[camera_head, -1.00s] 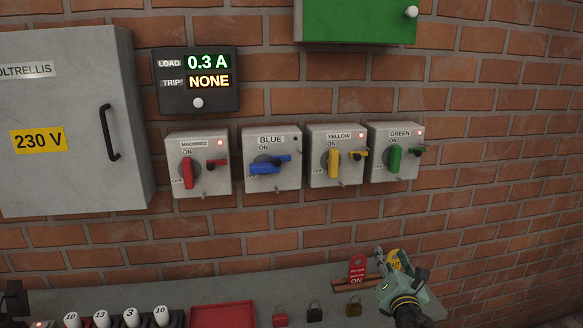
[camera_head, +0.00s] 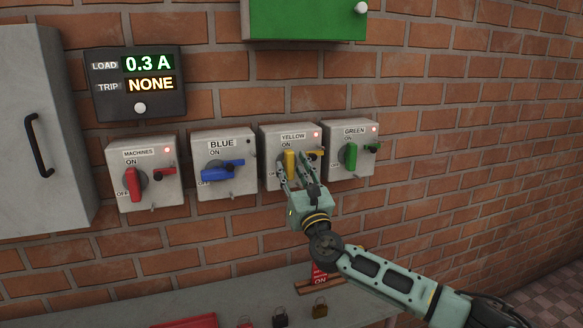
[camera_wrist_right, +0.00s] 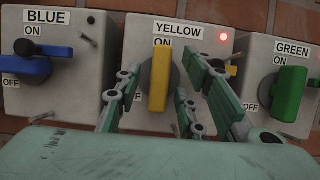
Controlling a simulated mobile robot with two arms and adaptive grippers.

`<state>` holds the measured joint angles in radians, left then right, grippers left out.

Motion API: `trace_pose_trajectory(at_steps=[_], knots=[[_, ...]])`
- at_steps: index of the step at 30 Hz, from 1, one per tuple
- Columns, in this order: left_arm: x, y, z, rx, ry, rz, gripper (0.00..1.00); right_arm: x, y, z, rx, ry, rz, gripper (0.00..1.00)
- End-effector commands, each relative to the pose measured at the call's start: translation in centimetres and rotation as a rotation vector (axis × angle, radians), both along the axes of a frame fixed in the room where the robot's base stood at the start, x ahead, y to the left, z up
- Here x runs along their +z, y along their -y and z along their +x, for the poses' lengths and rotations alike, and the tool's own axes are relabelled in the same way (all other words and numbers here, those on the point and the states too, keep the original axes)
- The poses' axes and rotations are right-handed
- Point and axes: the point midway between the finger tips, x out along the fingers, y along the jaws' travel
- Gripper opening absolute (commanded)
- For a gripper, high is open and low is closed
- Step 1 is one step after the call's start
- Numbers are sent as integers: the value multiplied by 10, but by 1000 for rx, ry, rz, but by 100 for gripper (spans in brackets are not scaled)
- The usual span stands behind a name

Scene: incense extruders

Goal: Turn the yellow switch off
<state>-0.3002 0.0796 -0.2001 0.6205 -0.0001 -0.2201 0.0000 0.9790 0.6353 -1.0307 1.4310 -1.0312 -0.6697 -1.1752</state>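The yellow switch box (camera_head: 269,148) hangs on the brick wall between the blue and green ones. Its yellow handle (camera_head: 289,161) stands upright, toward ON, and a red light glows at its upper right. The handle also shows large in the right wrist view (camera_wrist_right: 159,80). My right gripper (camera_head: 293,166) is in front of this box. In the wrist view its fingers (camera_wrist_right: 162,70) are spread, one on each side of the handle, with gaps beside it. Its fingers partly cover the lower box and the OFF label. My left gripper is not in view.
The blue switch (camera_head: 222,187) is close on the left, its handle sideways. The green switch (camera_head: 351,157) is close on the right, its handle upright. A machines switch (camera_head: 144,203) and a display (camera_head: 137,107) are farther left. Padlocks (camera_head: 320,310) stand on the shelf below.

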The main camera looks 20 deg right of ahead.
Motion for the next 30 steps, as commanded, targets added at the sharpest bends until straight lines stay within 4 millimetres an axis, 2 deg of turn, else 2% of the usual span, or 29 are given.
trace_pose_trajectory(at_steps=[10, 23, 30], knots=[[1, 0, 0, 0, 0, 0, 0, 2, 0, 5, 0, 0, 1, 36], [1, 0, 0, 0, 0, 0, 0, 1, 0, 4, -1, -1, 1, 0], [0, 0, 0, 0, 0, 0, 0, 1, 0, 4, 0, -1, 7, 0]])
